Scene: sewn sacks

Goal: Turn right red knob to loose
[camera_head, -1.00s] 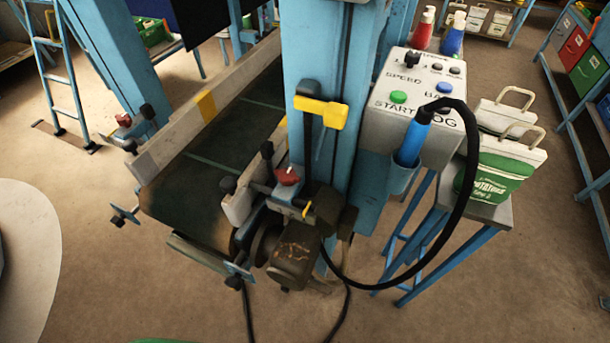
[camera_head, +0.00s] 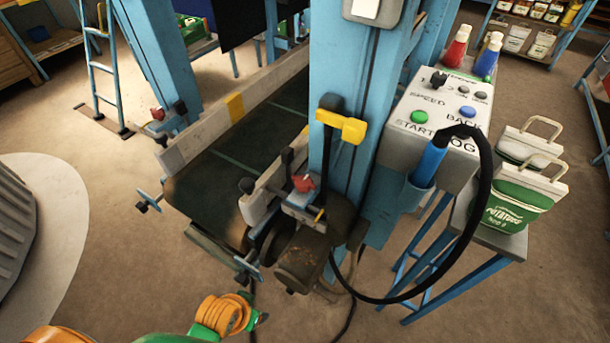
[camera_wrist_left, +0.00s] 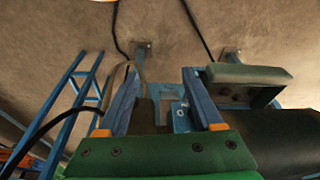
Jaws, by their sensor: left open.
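The right red knob (camera_head: 303,183) sits on the side guide bracket at the near right end of the conveyor belt (camera_head: 205,190). A second red knob (camera_head: 157,114) is on the belt's left side. My left arm enters the head view at the bottom edge, its green and orange wrist low, in front of the belt end and apart from the knob. In the left wrist view my left gripper (camera_wrist_left: 160,78) is open, its two fingers wide apart with nothing held between them. I cannot make out the red knob in that view. My right gripper is not in view.
A blue post (camera_head: 338,170) with a yellow clamp handle (camera_head: 340,126) rises beside the right knob. A control box (camera_head: 435,125) and a black cable (camera_head: 483,210) are to its right. A motor (camera_head: 303,262) hangs below. Potato bags (camera_head: 517,205) stand on a side table.

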